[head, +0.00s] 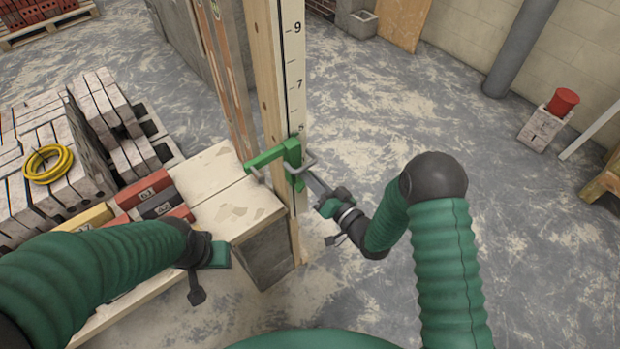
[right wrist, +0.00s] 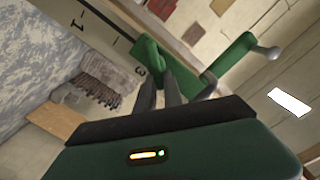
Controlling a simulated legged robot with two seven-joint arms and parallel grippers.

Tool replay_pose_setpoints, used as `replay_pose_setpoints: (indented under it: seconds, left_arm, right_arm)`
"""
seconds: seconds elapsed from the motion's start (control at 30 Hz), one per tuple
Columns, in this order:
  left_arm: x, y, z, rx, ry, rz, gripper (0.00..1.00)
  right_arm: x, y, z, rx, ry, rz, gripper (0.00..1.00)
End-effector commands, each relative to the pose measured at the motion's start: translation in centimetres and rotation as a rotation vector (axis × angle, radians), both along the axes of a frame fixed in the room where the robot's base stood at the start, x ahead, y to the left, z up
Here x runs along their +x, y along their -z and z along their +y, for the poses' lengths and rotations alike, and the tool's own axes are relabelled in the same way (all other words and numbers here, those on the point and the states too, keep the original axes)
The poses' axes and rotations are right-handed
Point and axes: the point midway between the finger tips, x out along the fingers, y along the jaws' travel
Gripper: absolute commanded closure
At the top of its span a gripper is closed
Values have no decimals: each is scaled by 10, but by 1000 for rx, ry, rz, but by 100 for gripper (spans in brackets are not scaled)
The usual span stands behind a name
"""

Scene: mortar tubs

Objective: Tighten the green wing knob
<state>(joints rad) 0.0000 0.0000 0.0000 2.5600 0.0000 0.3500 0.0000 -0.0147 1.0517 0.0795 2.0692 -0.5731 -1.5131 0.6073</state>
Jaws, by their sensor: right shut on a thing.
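A green clamp (head: 272,155) with a grey metal bar grips the tall wooden post (head: 270,80) that bears a numbered scale. The green wing knob (right wrist: 150,55) shows at my fingertips in the right wrist view; in the head view the clamp's parts there are small and run together. My right gripper (head: 309,179) reaches in from the right. It is shut on the knob, its two dark fingers (right wrist: 160,85) close together. My left gripper (head: 219,256) hangs beside the pale block stack at lower left; its fingers are hidden.
Pale blocks (head: 236,208) stand against the post's left side. Several marked bricks (head: 155,203), grey blocks and a yellow coil (head: 48,164) lie farther left. A red bucket (head: 563,101) stands on a block at right.

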Motion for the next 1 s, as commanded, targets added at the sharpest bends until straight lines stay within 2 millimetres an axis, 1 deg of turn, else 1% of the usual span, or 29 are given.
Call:
replay_pose_setpoints:
  seconds: [0.03, 0.6, 0.8, 1.0]
  left_arm:
    - [0, 0, 0, 0, 0, 0, 64]
    - [0, -2, 0, 0, 0, 0, 64]
    - [0, -2, 0, 0, 0, 0, 64]
    - [0, -2, 0, 0, 0, 0, 64]
  right_arm:
    - [2, -2, -2, 37, 4, 18, 100]
    - [6, 6, -6, 474, 1, 330, 100]
    - [6, 9, -6, 602, -1, 422, 100]
    - [6, 10, -5, 693, -4, 487, 100]
